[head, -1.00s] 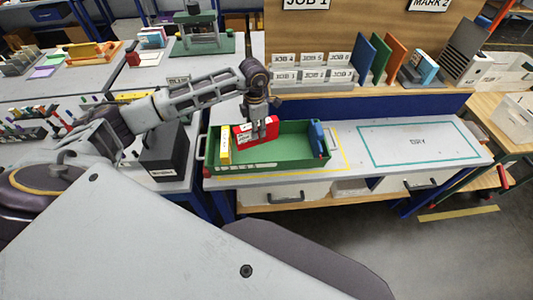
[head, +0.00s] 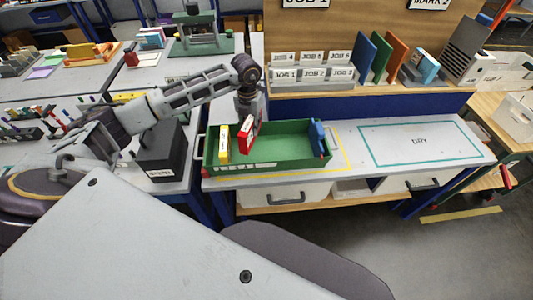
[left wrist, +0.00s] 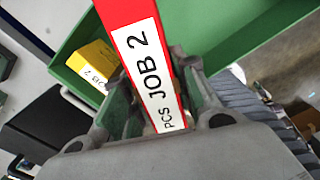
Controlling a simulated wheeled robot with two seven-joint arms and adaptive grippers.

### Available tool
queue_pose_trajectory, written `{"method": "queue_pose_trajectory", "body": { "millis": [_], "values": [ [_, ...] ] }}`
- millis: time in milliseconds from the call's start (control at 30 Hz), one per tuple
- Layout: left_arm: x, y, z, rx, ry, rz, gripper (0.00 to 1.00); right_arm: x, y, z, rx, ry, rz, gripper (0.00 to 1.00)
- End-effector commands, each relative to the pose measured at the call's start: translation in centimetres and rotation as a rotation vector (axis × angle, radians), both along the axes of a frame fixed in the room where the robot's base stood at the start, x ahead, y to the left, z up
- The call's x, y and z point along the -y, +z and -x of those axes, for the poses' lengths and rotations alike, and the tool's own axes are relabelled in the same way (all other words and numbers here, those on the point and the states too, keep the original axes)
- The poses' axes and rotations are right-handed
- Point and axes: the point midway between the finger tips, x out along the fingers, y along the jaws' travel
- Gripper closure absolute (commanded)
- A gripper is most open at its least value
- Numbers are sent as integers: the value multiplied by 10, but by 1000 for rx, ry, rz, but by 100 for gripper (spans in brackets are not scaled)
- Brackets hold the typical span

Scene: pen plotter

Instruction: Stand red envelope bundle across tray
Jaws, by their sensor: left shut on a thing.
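The red envelope bundle (head: 247,133) is upright in the green tray's left half, just right of the yellow bundle (head: 223,142). In the left wrist view the red bundle (left wrist: 140,45) has a white label reading "JOB 2 PCS". My left gripper (head: 249,117) is shut on the red bundle from above; its fingers flank the bundle in the left wrist view (left wrist: 155,118). The green tray (head: 285,149) stands on the grey table. Whether the red bundle touches the tray floor is unclear. A blue thing (head: 318,136) stands at the tray's right end. My right gripper is not in view.
A table area marked "DRY" (head: 419,141) lies clear to the right. A shelf with white "JOB" boxes (head: 312,73) and several coloured boards stands behind the tray. A dark box (head: 160,152) stands to the left. The tray's middle is free.

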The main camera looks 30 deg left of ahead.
Motion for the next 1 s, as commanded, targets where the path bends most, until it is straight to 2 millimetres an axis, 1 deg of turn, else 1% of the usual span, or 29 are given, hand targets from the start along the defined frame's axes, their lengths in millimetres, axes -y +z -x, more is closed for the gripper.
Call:
{"method": "queue_pose_trajectory", "body": {
  "millis": [300,500,667,1000],
  "values": [
    [-10,-3,-3,1,263,0,100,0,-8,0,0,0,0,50],
    [-13,-4,-4,1,367,-1,100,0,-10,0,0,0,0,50],
    [-14,-4,-4,1,397,-1,100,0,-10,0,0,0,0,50],
    [-14,-4,-4,1,398,0,100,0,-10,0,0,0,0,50]
  ]
}}
